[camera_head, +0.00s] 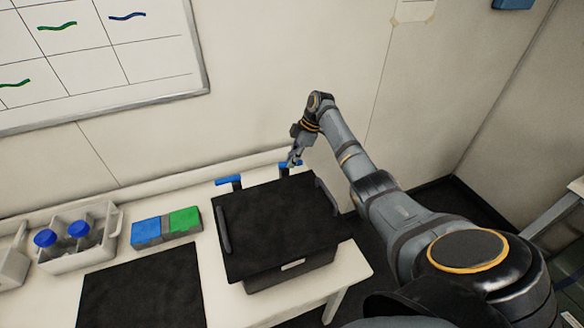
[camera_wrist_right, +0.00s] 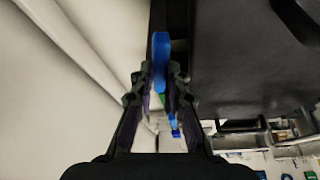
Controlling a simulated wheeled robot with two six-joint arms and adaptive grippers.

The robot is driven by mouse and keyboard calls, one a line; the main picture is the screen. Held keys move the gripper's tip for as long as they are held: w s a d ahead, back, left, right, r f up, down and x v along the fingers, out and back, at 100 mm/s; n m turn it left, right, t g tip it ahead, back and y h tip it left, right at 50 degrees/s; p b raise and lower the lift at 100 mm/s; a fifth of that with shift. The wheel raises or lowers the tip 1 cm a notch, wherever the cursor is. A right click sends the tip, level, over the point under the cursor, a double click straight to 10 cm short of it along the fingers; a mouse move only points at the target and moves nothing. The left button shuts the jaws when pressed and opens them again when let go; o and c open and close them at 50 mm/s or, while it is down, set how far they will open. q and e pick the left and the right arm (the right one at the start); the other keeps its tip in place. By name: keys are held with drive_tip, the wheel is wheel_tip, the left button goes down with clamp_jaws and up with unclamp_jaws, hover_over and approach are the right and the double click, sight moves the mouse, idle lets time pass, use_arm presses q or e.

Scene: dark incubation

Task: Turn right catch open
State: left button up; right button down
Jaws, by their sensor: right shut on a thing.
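The dark box (camera_head: 282,215) stands on the white table with a flat black lid. Two blue catches stick out at its back edge: the left catch (camera_head: 228,180) and the right catch (camera_head: 288,169). My right gripper (camera_head: 293,158) reaches down from above at the right catch and is shut on it. In the right wrist view, the blue right catch (camera_wrist_right: 161,48) stands between the two fingers of my right gripper (camera_wrist_right: 160,75), beside the dark box (camera_wrist_right: 235,60). The fingers partly hide the catch. My left gripper is not in view.
A blue block (camera_head: 146,231) and a green block (camera_head: 185,220) sit left of the box. A grey rack (camera_head: 105,240) with blue-capped bottles stands further left. A black mat (camera_head: 145,290) lies in front. The wall is close behind the catches.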

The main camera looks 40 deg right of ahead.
drive_tip(key=shift+w+d+n+g+b, duration=0.1)
drive_tip(key=shift+w+n+g+b, duration=0.1)
drive_tip(key=shift+n+b, duration=0.45)
drive_tip(key=shift+w+d+n+g+b, duration=0.1)
drive_tip(key=shift+n+g+b, duration=0.1)
drive_tip(key=shift+n+b, duration=0.4)
drive_tip(key=shift+r, duration=0.1)
drive_tip(key=c, duration=1.3)
unclamp_jaws()
drive_tip(key=v, duration=1.2)
drive_tip(key=shift+d, duration=0.15)
